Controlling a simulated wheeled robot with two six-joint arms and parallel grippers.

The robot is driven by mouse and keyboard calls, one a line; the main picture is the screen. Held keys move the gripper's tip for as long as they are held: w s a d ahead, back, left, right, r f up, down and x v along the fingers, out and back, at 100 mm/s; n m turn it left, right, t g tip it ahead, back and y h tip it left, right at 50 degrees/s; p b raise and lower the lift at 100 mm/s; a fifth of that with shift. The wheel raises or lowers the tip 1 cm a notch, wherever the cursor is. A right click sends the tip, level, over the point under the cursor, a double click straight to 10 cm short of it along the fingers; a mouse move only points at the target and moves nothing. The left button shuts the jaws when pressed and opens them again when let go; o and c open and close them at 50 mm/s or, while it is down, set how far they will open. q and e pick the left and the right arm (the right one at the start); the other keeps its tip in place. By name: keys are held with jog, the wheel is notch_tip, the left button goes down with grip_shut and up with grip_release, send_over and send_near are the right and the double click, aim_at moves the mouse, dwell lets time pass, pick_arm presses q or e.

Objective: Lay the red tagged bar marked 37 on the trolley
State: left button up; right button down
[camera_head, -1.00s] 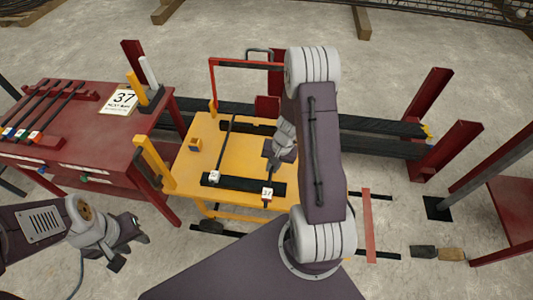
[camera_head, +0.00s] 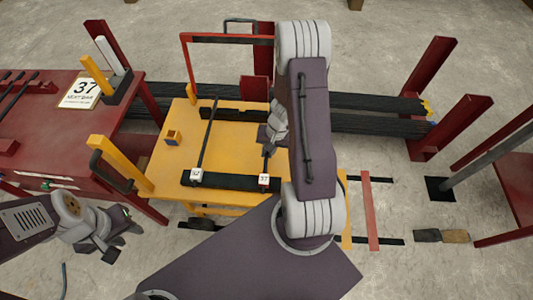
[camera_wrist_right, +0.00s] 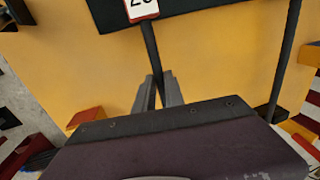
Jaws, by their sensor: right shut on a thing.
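The red tagged bar marked 37 (camera_head: 264,181) is over the yellow trolley (camera_head: 235,150), its tag at the front black strip (camera_head: 230,181). My right gripper (camera_head: 269,146) is shut on this dark bar; in the right wrist view its fingers (camera_wrist_right: 158,92) close around it, with the red-edged tag (camera_wrist_right: 142,10) beyond them. I cannot tell whether the bar touches the strip. The bar's far part is hidden by my arm. A white-tagged bar (camera_head: 208,135) lies to its left across both strips. My left gripper (camera_head: 122,243) appears open and empty, left of the trolley.
A red table (camera_head: 60,140) with a sign reading 37 (camera_head: 82,90) stands at the left. Yellow posts (camera_head: 112,165) rise at the trolley's left. A small yellow block (camera_head: 173,138) sits on the trolley. Long dark bars (camera_head: 380,105) run behind between red posts (camera_head: 432,70).

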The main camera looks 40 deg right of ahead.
jog(key=shift+s, duration=0.15)
jog(key=shift+f+b, duration=0.1)
jog(key=shift+b, duration=0.2)
jog(key=c, duration=1.4)
grip_release()
notch_tip(320, 180, up, 12)
jog(key=s+d+p, duration=0.2)
jog(key=p, duration=0.5)
jog(key=s+a+r+n+p, duration=0.1)
jog(key=a+r+n, duration=0.1)
jog(key=a+r, duration=0.2)
jog(key=s+a+r+n+h+p, duration=0.1)
jog(key=s+a+r+n, duration=0.1)
jog(key=a+r+n, duration=0.1)
jog(key=s+a+r+n+p, duration=0.1)
jog(key=a+r+n, duration=0.1)
jog(key=a+r, duration=0.3)
jog(key=shift+s+a+r+n, duration=0.3)
jog(key=shift+a+n, duration=0.1)
jog(key=shift+a, duration=0.5)
